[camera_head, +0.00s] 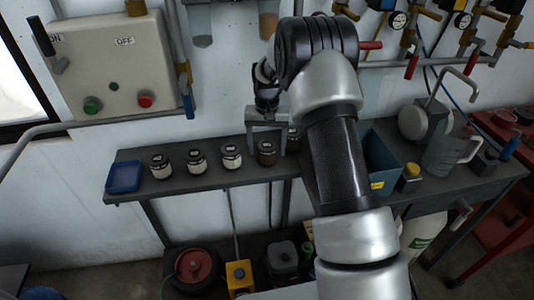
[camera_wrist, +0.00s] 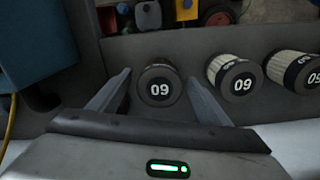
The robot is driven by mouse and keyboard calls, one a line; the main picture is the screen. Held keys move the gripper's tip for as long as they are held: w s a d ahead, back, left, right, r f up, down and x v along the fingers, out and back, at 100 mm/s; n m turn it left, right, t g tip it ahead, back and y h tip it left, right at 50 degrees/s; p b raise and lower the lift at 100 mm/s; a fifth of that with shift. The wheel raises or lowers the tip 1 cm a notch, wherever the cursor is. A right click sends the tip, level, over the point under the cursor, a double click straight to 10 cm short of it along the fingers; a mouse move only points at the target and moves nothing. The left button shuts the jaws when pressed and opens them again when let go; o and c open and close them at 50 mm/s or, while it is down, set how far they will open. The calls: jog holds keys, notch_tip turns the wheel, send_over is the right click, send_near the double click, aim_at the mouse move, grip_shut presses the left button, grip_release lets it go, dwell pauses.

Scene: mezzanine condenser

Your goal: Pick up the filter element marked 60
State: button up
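My gripper (camera_wrist: 160,82) is open, its two fingers apart on either side of a dark filter element (camera_wrist: 160,86). Its black top carries white digits that look like 09 in the wrist view, which would be 60 turned round. In the head view this dark filter element (camera_head: 266,152) stands on the shelf below my gripper (camera_head: 267,135). Two pale pleated filter elements (camera_wrist: 234,77) and (camera_wrist: 296,72) stand to its right in the wrist view, with similar-looking digits. In the head view pale ones (camera_head: 231,157), (camera_head: 196,162) and (camera_head: 160,165) stand to the left. Finger contact is unclear.
The grey shelf (camera_head: 215,178) holds a blue tray (camera_head: 124,177) at its left end. Another small round item (camera_head: 294,137) is partly hidden behind my gripper. A blue bin (camera_head: 381,162) stands to the right, beside a metal jug (camera_head: 443,153). Pipes and valves line the wall above.

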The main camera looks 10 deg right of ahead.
jog(key=c, duration=1.1)
jog(key=shift+r, duration=0.1)
jog(key=shift+c, duration=0.2)
